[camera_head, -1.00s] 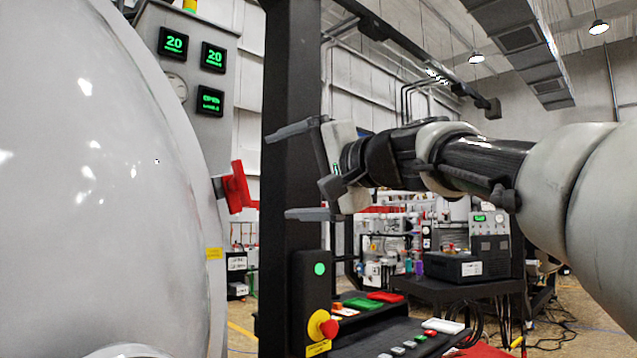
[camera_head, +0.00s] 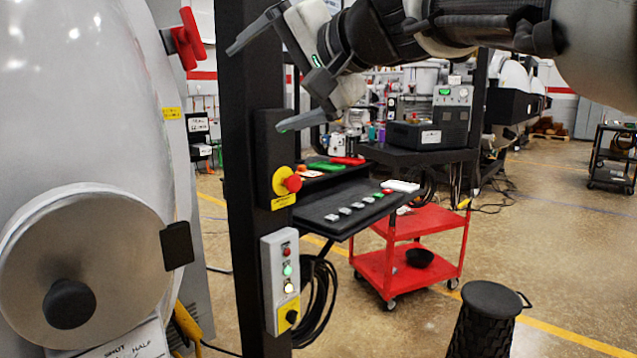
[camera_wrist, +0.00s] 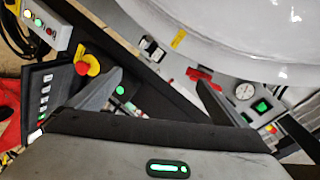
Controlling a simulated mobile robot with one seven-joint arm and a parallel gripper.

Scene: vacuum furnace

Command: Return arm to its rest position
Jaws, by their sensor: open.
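My gripper (camera_head: 258,78) is in the upper middle of the head view, with my arm reaching in from the upper right. Its two dark fingers are spread apart and point left, with nothing between them. In the head view they overlap the black upright post (camera_head: 240,190); I cannot tell how close they are to it. In the wrist view my gripper's fingers (camera_wrist: 155,95) also stand wide apart and empty. Beyond them show the white furnace shell, a red handle (camera_wrist: 204,82) and a red emergency button (camera_wrist: 84,68).
The white furnace (camera_head: 80,130) with its round metal port (camera_head: 90,270) fills the left. A control desk (camera_head: 345,208) juts out from the post. A red cart (camera_head: 415,250) and a black bin (camera_head: 485,320) stand on the floor. Open floor lies at the right.

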